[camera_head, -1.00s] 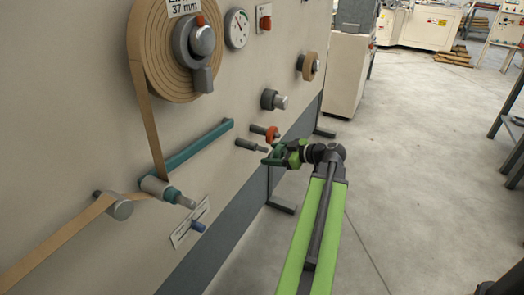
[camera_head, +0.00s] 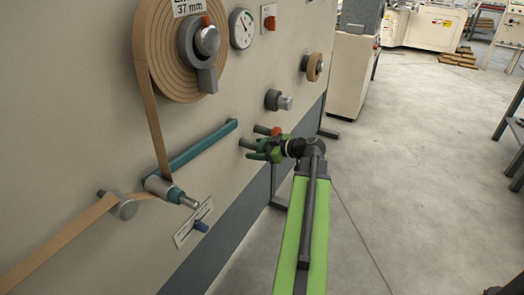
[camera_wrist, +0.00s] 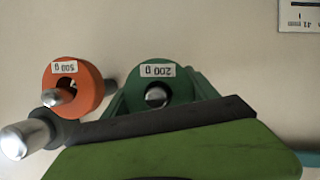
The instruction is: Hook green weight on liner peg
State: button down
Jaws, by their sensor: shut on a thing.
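The green weight (camera_wrist: 166,73) is a ring with an upside-down 200 g label, seen behind my gripper's finger in the wrist view. My gripper (camera_head: 262,150) is shut on it beside the machine's panel; in the head view weight and fingers blend together. A bare grey peg (camera_head: 246,142) sticks out just left of my gripper. In the wrist view a peg with a shiny end (camera_wrist: 17,141) is at lower left, apart from the green weight. An orange weight (camera_wrist: 85,88), labelled 500 g, hangs on another peg; it also shows in the head view (camera_head: 276,131). I cannot tell which peg is the liner peg.
A teal arm (camera_head: 195,151) with a roller (camera_head: 165,189) lies left of my gripper. A grey knob (camera_head: 278,100) sits above it, and a small tan roll (camera_head: 314,67) is further back. The floor (camera_head: 400,190) to the right is open.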

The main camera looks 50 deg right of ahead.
jog(key=shift+w+f, duration=0.1)
jog(key=shift+f, duration=0.1)
jog(key=shift+c, duration=0.8)
grip_release()
jog(key=p+v, duration=0.6)
jog(key=v, duration=1.1)
jog(key=shift+s, duration=0.25)
jog(key=shift+a, duration=0.1)
